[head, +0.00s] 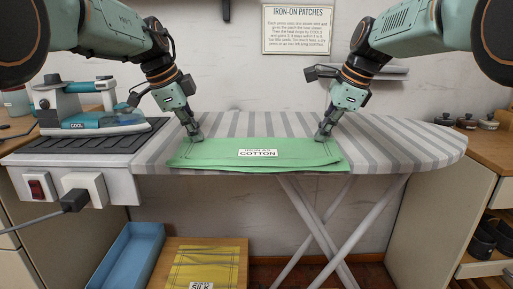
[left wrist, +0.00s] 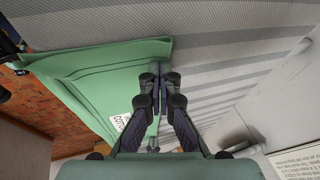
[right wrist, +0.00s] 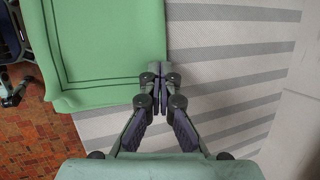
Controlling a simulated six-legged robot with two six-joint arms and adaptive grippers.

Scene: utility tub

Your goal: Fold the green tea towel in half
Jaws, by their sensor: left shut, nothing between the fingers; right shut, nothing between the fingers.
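The green tea towel (head: 215,155) lies on the striped ironing board along its near edge, as a wide low strip with a white label reading COTTON. Layered edges show at its right end. My left gripper (head: 195,139) is shut and empty at the towel's far left edge; in the left wrist view its fingertips (left wrist: 161,76) are beside the towel (left wrist: 95,75). My right gripper (head: 322,137) is shut and empty at the far right edge; in the right wrist view its fingertips (right wrist: 160,75) are by a towel corner (right wrist: 100,50). I cannot tell whether either touches the cloth.
The ironing board (head: 410,146) is bare to the right. An iron (head: 90,115) stands on a dark rest at the left. Below are a blue bin (head: 130,255) and a yellow cloth (head: 207,265) labelled SILK. A sign (head: 297,30) hangs on the wall.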

